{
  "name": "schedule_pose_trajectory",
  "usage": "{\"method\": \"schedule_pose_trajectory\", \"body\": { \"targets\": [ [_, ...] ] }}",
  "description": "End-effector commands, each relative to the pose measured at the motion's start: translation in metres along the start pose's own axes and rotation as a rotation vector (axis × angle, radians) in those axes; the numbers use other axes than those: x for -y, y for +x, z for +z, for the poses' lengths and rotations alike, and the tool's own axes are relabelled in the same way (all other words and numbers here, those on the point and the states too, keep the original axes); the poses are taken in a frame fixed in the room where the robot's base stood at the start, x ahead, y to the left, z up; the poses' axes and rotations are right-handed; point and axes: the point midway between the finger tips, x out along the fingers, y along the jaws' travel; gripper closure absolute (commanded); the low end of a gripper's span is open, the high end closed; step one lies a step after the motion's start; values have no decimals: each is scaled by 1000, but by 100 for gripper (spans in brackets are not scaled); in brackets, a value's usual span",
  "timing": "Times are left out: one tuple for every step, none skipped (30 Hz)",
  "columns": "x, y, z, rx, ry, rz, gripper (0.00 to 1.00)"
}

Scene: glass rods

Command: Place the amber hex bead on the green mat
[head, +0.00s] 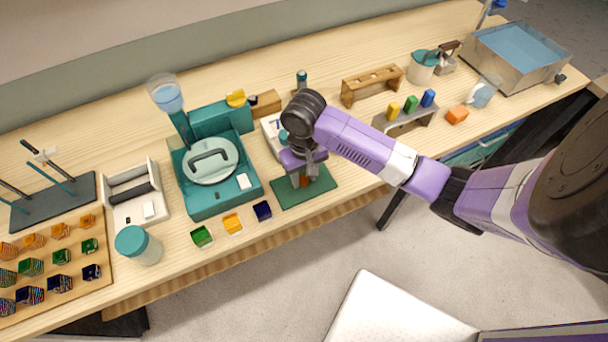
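The dark green mat (318,190) lies near the front edge of the table, right of the teal machine. My gripper (302,181) points down over the mat, with its fingertips low and close to its surface. A small orange-amber piece (304,182) shows at the fingertips and looks like the amber hex bead. My fingers partly cover it, so its shape is hard to make out. I cannot tell whether it touches the mat, or whether the fingers grip it or stand open around it.
The teal machine (239,196) with a lidded round top stands left of the mat. Small green (202,237), amber (232,223) and dark blue (262,211) trays line the front edge. A grey bridge (407,123) carries coloured blocks at right. A white device (271,127) stands behind the mat.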

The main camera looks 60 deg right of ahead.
Motion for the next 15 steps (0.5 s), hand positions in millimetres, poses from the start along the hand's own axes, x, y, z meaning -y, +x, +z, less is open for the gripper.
{"method": "schedule_pose_trajectory", "body": {
  "targets": [
    [0,0,0,0,0,0,52],
    [0,0,0,0,0,0,52],
    [0,0,0,0,0,0,52],
    [0,0,0,0,0,0,52],
    [0,0,0,0,0,0,52],
    [0,0,0,0,0,0,52],
    [0,0,0,0,0,0,52],
    [0,0,0,0,0,0,52],
    [0,0,0,0,0,0,52],
    [0,-1,0,0,0,0,52],
    [0,-1,0,0,0,1,52],
    [0,-3,0,-1,0,1,52],
    [0,-4,0,-1,0,1,52],
    [0,-7,0,-2,0,0,52],
    [0,-11,-1,-3,-1,0,52]
  ]
}}
